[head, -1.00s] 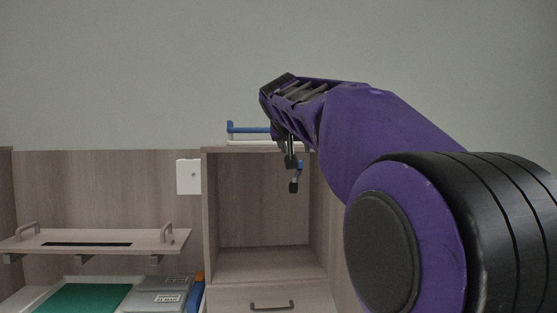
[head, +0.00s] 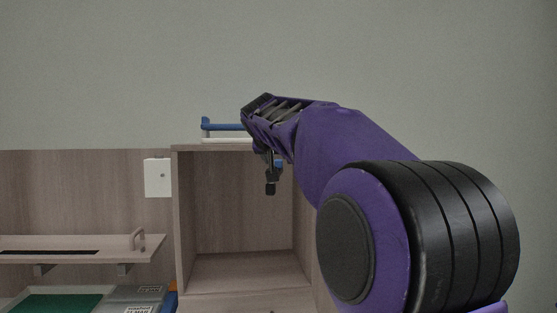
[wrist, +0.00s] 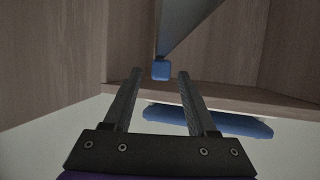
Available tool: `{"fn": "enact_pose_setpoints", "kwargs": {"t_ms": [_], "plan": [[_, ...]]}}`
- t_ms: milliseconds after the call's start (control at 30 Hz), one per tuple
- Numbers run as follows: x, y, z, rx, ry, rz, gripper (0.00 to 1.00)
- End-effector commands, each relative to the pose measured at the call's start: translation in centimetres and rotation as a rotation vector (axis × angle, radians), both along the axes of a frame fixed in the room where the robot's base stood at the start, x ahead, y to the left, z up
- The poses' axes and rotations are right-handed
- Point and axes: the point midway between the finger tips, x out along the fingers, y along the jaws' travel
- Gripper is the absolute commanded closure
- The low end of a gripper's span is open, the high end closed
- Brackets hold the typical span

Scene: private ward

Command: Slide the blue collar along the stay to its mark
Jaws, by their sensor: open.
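A small blue block, which looks like the blue collar (wrist: 161,70), shows in the wrist view at the lower end of a grey tapering piece, likely the stay (wrist: 183,28). My gripper (wrist: 160,74) is open, and the collar appears between its two fingertips. I cannot tell whether the collar lies between the fingers or just beyond them; no grip on it shows. In the head view my gripper (head: 270,186) hangs in front of the open cabinet, with a bit of blue (head: 279,163) beside it. I cannot make out a mark on the stay.
The open wooden cabinet (head: 182,230) stands behind my gripper. A blue bar (head: 224,126) lies on its top; a blue bar also shows in the wrist view (wrist: 210,121). A white switch plate (head: 158,178), a slotted shelf (head: 118,252) and a green surface (head: 55,303) are left.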

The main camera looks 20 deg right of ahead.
Motion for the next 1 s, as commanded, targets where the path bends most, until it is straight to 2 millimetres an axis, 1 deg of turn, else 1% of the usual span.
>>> {"fn": "enact_pose_setpoints", "kwargs": {"t_ms": [167, 200, 267, 300, 367, 500, 533, 1000], "plan": [[0.01, 0.0, 0.0, 0.0, 0.0, 0.0, 0.43], [0.01, 0.0, 0.0, 0.0, 0.0, 0.0, 0.44], [0.01, 0.0, 0.0, 0.0, 0.0, 0.0, 0.55], [0.01, 0.0, 0.0, 0.0, 0.0, 0.0, 0.62], [0.01, 0.01, -0.01, 0.0, 0.0, 0.0, 0.73], [0.01, 0.01, -0.01, 0.0, 0.0, 0.0, 0.98], [0.01, 0.01, -0.01, 0.0, 0.0, 0.0, 1.0], [0.01, 0.01, -0.01, 0.0, 0.0, 0.0, 1.0]]}}
